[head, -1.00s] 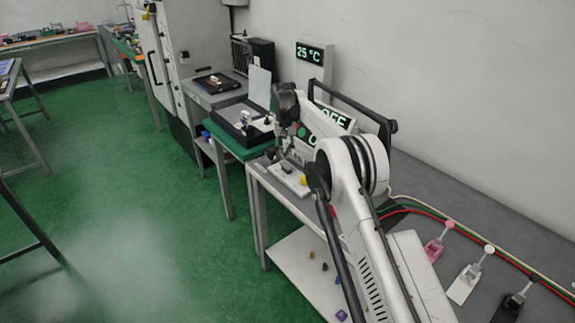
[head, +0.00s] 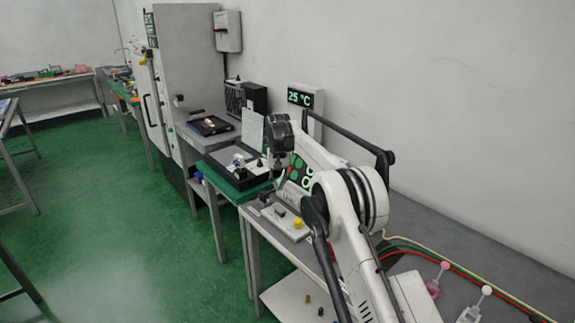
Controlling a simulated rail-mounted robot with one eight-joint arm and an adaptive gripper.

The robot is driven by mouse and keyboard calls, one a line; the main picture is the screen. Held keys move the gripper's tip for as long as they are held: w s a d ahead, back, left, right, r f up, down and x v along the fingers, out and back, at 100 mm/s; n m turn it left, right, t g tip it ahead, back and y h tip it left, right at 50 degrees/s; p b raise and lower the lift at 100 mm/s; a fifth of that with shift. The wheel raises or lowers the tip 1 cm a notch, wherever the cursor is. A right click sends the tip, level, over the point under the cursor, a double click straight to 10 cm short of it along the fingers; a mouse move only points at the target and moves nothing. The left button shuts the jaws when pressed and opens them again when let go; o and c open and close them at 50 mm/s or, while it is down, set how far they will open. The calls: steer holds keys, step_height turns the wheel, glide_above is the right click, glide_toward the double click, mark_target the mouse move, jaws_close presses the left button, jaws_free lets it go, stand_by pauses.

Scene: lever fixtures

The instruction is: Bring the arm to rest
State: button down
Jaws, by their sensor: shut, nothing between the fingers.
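My white arm (head: 345,215) reaches from the lower right up toward the middle of the head view, bent at a large round joint. Its black wrist points down above the bench. My gripper (head: 278,176) hangs below the wrist, small and dark, shut with nothing in it. It appears in front of the green-lit panel (head: 298,170) and close to the dark tray on the green-topped table; its exact height above the surface cannot be told.
A grey bench fixture with a yellow knob (head: 298,223) sits below the gripper. Pink (head: 434,288) and white (head: 475,308) lever fixtures stand at lower right beside red and green cables. A 25 °C display (head: 305,97) is behind. Green floor (head: 120,230) at left is open.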

steer(key=s+d+r+t, duration=0.1)
steer(key=s+d+r, duration=0.3)
steer(key=r, duration=0.5)
steer(key=s+d+r+t, duration=0.1)
steer(key=s+d+r, duration=0.35)
steer(key=r, duration=0.35)
steer(key=s+d+r+m+t, duration=0.1)
steer(key=s+d+r, duration=0.3)
steer(key=s, duration=0.3)
steer(key=s+d+r, duration=0.4)
steer(key=s, duration=0.2)
steer(key=s+d+t, duration=0.1)
steer(key=s+d, duration=0.2)
steer(key=s, duration=0.6)
steer(key=s+d+t, duration=0.1)
steer(key=s+d, duration=0.2)
steer(key=s, duration=0.7)
steer(key=s+d+f+t, duration=0.1)
steer(key=s+f, duration=0.3)
steer(key=s, duration=0.3)
steer(key=s+d+f+m+t+b, duration=0.1)
steer(key=s+d+f, duration=0.1)
steer(key=s+f, duration=0.3)
steer(key=s, duration=0.3)
steer(key=shift+d+f, duration=0.25)
steer(key=shift+f, duration=0.05)
